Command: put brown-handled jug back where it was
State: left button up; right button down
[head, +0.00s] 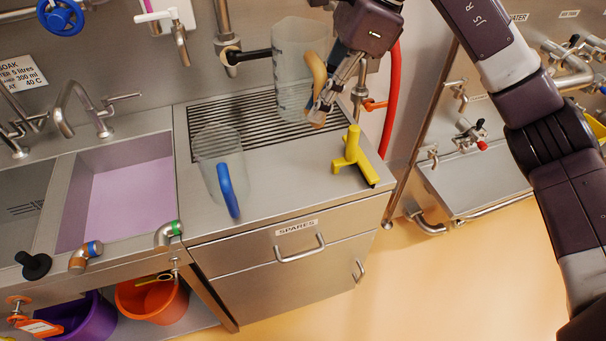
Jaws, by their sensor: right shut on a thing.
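The brown-handled jug (292,75) is a tall clear vessel with a tan handle. It is upright over the back right of the ribbed drainer (255,118); I cannot tell whether its base touches the ribs. My right gripper (320,106) reaches in from the upper right and is shut on the jug's handle, hiding part of it. A second clear jug with a blue handle (228,190) stands on the steel top, front left of the held jug. My left gripper is out of view.
A black-tipped spout (245,56) reaches close to the held jug's left side. A sink with lilac liquid (130,195) is at left. A red hose (392,105) hangs behind. The steel top's front middle is clear.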

notch_tip(320, 180, down, 20)
jog(key=p, duration=0.5)
jog(key=shift+r, duration=0.25)
jog(key=shift+f, duration=0.25)
jog(key=c, duration=1.9)
grip_release()
jog(key=shift+r, duration=0.1)
jog(key=shift+r, duration=0.15)
jog(key=shift+b+v, duration=1.65)
jog(key=shift+v, duration=4.3)
jog(key=shift+s+a, duration=0.1)
